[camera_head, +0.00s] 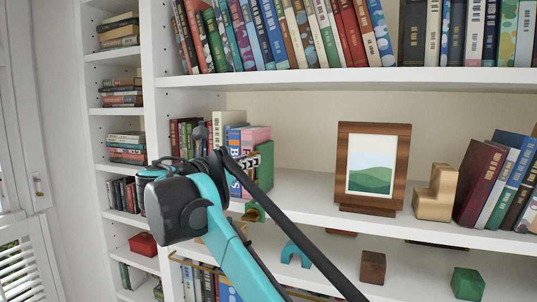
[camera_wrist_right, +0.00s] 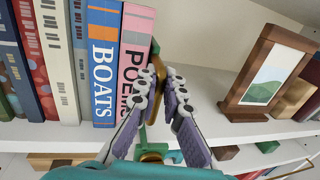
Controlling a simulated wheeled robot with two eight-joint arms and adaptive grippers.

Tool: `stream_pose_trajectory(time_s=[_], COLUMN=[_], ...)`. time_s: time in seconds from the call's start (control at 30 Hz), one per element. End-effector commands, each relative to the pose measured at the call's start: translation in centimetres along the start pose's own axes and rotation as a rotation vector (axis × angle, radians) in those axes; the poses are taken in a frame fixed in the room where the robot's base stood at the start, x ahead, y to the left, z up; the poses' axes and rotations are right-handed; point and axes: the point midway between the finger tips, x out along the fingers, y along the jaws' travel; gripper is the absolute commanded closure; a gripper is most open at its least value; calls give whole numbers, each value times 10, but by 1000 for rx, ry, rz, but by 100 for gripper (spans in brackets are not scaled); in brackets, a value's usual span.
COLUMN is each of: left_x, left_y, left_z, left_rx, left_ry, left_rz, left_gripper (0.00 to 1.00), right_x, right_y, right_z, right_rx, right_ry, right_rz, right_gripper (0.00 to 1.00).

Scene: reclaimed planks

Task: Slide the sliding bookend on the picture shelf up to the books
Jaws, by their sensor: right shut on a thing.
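The picture shelf (camera_head: 305,190) carries a row of books at its left end, among them the blue Boats book (camera_wrist_right: 103,65) and pink Poems book (camera_wrist_right: 133,60). The green sliding bookend (camera_head: 265,165) stands upright just right of the pink book; I cannot tell whether they touch. A brass part (camera_wrist_right: 153,152) shows at the shelf's front edge below it. My right gripper (camera_wrist_right: 166,78) is shut on the bookend, its fingers partly hiding it. In the head view the right gripper (camera_head: 248,160) reaches in front of the books. My left gripper is not in view.
A wood-framed picture (camera_head: 371,165) stands mid-shelf, with a stepped wooden block (camera_head: 437,193) and leaning books (camera_head: 490,185) to its right. Bare shelf lies between bookend and picture. Blocks, including a teal arch (camera_head: 296,252), are below. A full book row stands above.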

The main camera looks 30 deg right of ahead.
Motion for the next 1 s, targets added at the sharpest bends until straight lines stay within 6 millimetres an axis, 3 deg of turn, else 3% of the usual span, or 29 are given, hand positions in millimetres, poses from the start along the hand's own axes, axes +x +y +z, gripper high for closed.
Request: stream_pose_trajectory(time_s=[0.33,0.4,0.43,0.77,1.0], left_x=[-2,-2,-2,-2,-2], left_y=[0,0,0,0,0], left_z=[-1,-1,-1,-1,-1], left_rx=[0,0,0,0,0], left_ry=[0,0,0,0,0], left_rz=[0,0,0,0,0], left_gripper=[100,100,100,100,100], right_x=[-1,-1,-1,-3,-39], right_y=[5,5,5,6,7], right_z=[1,1,0,0,0], right_rx=[-3,-3,-3,-2,-2], right_ry=[-6,-5,-5,-3,-3], right_rz=[-1,-1,-1,0,5], right_gripper=[100,77,69,69,69])
